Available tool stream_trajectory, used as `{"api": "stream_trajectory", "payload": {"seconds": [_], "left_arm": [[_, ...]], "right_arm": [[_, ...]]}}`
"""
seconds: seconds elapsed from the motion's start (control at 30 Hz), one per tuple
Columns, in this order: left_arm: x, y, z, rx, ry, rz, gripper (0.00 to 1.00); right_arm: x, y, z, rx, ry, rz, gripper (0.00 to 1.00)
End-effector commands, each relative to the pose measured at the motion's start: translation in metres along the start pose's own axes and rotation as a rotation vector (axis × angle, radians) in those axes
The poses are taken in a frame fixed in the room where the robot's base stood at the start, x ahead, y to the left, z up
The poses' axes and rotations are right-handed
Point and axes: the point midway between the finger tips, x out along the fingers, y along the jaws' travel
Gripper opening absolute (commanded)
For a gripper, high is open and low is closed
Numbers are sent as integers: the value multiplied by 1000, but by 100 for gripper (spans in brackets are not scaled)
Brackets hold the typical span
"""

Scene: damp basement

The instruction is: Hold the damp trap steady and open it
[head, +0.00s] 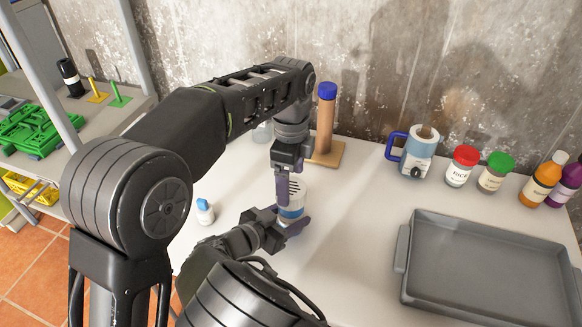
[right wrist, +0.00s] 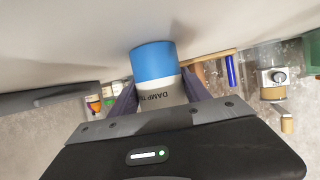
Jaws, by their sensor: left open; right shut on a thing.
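The damp trap (head: 291,212) is a small white tub with a blue band at its base and dark slots on top. It stands upright on the white table. My right gripper (head: 283,224) is shut on its side, low down. In the right wrist view the damp trap (right wrist: 153,62) appears upside down between the two fingers, with part of its label showing. My left gripper (head: 288,184) is open and points down at the trap's top, with a finger in front of it. Whether that finger touches the lid cannot be told; the left gripper hides part of the top.
A small blue-capped bottle (head: 205,212) stands left of the trap. Behind are a blue-topped post on a wooden base (head: 326,120), a blue-handled device (head: 418,152), lidded jars (head: 462,166) and bottles (head: 546,180). A grey tray (head: 403,250) lies right; table between is clear.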

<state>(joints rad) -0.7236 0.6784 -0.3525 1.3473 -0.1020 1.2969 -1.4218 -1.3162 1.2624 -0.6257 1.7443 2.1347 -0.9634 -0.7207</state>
Motion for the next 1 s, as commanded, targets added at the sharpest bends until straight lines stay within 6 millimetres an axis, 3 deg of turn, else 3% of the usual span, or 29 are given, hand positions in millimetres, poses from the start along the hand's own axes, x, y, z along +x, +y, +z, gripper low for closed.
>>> {"api": "stream_trajectory", "payload": {"seconds": [0.23, 0.6, 1.0], "left_arm": [[33, 0, 0, 0, -1, 1, 83], [39, 0, 0, 0, 0, -1, 83], [39, 0, 0, 0, -1, -1, 51]], "right_arm": [[0, 0, 0, 0, 0, -1, 0], [0, 0, 0, 0, 0, -1, 0], [0, 0, 0, 0, 0, 0, 0]]}}
